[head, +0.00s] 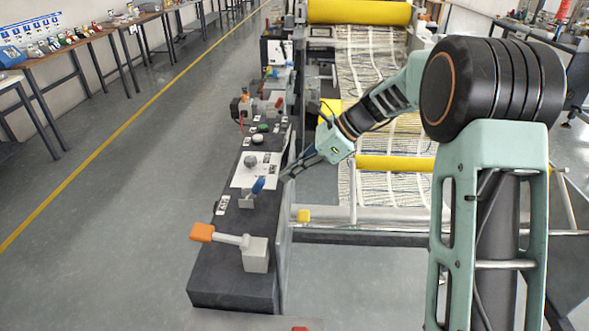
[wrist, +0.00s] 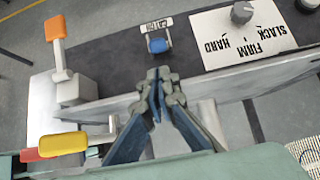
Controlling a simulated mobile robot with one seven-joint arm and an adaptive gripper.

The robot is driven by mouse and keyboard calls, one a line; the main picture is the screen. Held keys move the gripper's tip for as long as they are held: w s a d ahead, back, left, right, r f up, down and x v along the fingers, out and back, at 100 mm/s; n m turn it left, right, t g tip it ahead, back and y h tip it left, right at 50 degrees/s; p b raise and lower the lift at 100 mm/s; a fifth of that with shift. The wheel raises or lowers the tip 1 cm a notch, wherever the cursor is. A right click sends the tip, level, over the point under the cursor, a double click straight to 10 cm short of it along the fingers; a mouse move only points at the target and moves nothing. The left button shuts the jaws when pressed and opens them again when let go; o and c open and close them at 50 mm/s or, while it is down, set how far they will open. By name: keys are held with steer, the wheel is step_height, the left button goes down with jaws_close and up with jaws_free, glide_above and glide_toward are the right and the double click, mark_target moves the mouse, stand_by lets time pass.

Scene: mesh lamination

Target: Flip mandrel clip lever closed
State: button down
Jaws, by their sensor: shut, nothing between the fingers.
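My gripper (head: 287,177) is shut and empty beside the right edge of the dark console. In the wrist view my gripper (wrist: 159,76) has its fingertips together just below a blue-handled lever (wrist: 157,45), apart from it in the picture. This blue lever (head: 258,186) stands tilted on the console in the head view. An orange-handled lever (head: 202,232) with a pale arm reaches left from a block at the near end; it stands upright in the wrist view (wrist: 55,28). A yellow handle (wrist: 64,144) shows at lower left.
The console (head: 232,285) carries a white plate (head: 256,170) with a grey dial marked SLACK, FIRM, HARD. Buttons and another lever sit farther back. The mesh web (head: 375,80) and yellow rollers lie right of the console. The floor at left is clear.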

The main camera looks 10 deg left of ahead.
mark_target(256, 191)
steer(key=x, duration=0.5)
steer(key=shift+a+f, duration=0.15)
steer(key=shift+f, duration=0.1)
steer(key=shift+r, duration=0.15)
steer(key=shift+r+p, duration=0.2)
steer(key=shift+p, duration=0.3)
steer(key=shift+a+h+p, duration=0.25)
steer(key=shift+h+p, duration=0.05)
steer(key=shift+r+p, duration=0.1)
steer(key=shift+p, duration=0.35)
